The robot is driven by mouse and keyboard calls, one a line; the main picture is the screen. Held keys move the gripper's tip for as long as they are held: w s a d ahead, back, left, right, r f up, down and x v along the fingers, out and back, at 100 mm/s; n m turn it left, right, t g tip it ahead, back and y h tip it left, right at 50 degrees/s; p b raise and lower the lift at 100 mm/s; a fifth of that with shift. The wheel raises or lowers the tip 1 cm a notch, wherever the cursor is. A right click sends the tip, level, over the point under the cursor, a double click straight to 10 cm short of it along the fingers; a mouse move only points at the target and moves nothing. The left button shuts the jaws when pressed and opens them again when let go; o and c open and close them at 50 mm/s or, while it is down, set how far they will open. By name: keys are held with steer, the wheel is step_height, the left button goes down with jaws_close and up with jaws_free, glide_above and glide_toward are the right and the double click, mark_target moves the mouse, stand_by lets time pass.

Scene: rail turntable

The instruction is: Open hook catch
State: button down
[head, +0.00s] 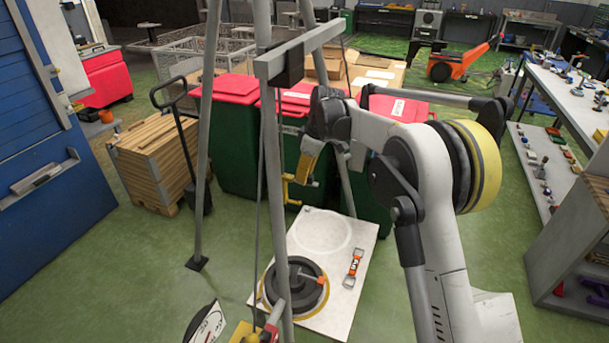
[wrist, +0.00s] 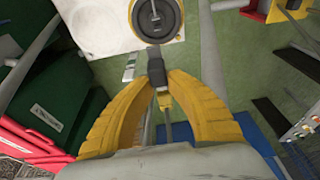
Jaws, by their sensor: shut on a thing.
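My gripper (head: 304,172) has yellow fingers and hangs in front of the green bins, right of the grey tripod's near leg (head: 270,170). In the wrist view its dark fingertips (wrist: 157,72) come together on a small grey piece (wrist: 163,100) between the fingers. The fingers hide most of this piece, and I cannot tell whether it is the hook catch. No hook or catch shows clearly in either view. In the head view, the white board (head: 345,300) lies below the gripper, with a dark round lid (head: 294,285) in a yellow ring on it.
Green bins with red lids (head: 235,150) stand close behind the gripper. A wooden crate (head: 155,160) and a blue cabinet (head: 45,150) are at the left.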

mark_target(313, 176)
steer(key=c, duration=1.3)
jaws_free()
steer(key=v, duration=1.2)
